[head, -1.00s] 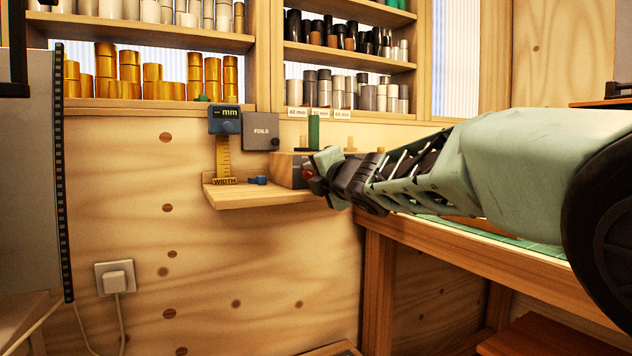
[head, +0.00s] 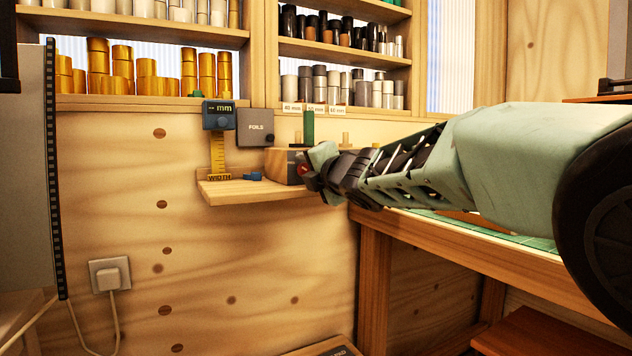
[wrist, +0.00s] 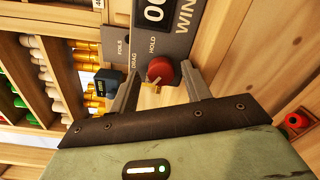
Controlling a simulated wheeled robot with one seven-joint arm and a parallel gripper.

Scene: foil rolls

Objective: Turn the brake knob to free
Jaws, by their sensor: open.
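The red brake knob (wrist: 160,70) sits on a grey panel (wrist: 182,40) in the wrist view, with a small yellow piece at its lower edge. My gripper (wrist: 160,73) is open, with one finger on each side of the knob. I cannot tell whether either finger touches it. In the head view my gripper (head: 318,170) is at the wooden block with the grey face (head: 284,165), and a small red spot shows by the fingertips.
A blue mm gauge (head: 219,115) with a yellow ruler stands on a small wooden shelf (head: 250,190), left of my gripper. A grey FOILS box (head: 255,127) is on the wall behind. Foil rolls fill the racks above. A workbench (head: 480,237) lies under my arm.

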